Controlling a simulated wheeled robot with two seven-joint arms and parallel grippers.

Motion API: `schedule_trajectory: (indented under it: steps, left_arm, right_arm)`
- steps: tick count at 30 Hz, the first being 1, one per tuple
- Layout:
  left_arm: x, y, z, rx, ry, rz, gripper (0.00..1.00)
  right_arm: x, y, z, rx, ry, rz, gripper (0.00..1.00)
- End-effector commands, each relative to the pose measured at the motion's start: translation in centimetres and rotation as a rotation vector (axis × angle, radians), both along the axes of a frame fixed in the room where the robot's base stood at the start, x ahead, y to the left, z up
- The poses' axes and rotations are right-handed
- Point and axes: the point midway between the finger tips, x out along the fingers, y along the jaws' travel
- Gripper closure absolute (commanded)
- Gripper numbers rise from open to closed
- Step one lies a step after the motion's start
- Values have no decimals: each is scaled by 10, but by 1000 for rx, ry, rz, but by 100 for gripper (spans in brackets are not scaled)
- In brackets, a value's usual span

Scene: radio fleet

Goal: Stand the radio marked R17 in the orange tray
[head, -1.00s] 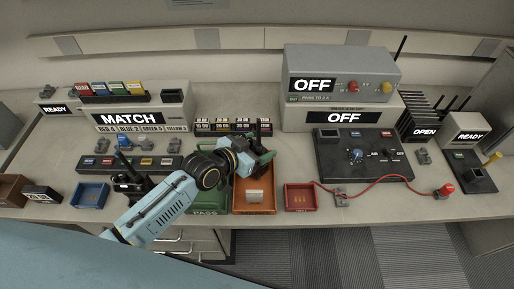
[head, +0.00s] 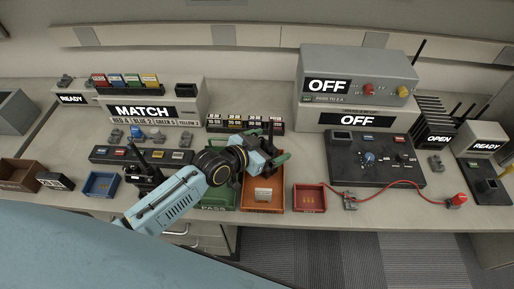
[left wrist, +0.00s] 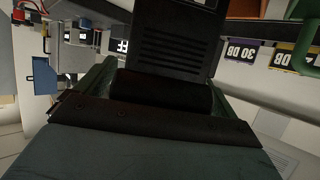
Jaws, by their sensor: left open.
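The orange tray (head: 247,207) sits at the front of the bench, with a small pale card (head: 263,195) in its front part. My left gripper (head: 275,150) is over the back of this tray, with its green fingers open. A dark radio body (left wrist: 178,40) with a slotted grille shows between the green fingers in the left wrist view. In the head view a thin black upright piece stands at the gripper. The radio's base is hidden, so I cannot tell whether it touches the tray floor. No R17 mark is readable. My right gripper is out of view.
A green PASS tray (head: 217,208) adjoins on the left and a red tray (head: 310,198) on the right, with a red cable (head: 400,201) beyond. A row of labelled blocks (head: 245,124) stands behind. More black radio gear (head: 140,172) is beside my left arm.

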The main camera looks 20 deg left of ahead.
Motion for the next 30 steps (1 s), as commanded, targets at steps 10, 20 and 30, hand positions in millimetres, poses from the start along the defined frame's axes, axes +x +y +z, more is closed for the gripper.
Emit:
schedule_trajectory:
  steps: [10, 20, 30]
  left_arm:
    - [-55, 30, 24, 4, 4, -2, 6]
    - [-93, 51, 43, 1, 2, 0, 6]
    - [-96, 53, 45, 0, 0, 0, 6]
  right_arm:
    - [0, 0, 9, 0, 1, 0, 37]
    - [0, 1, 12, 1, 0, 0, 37]
    - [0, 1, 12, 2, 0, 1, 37]
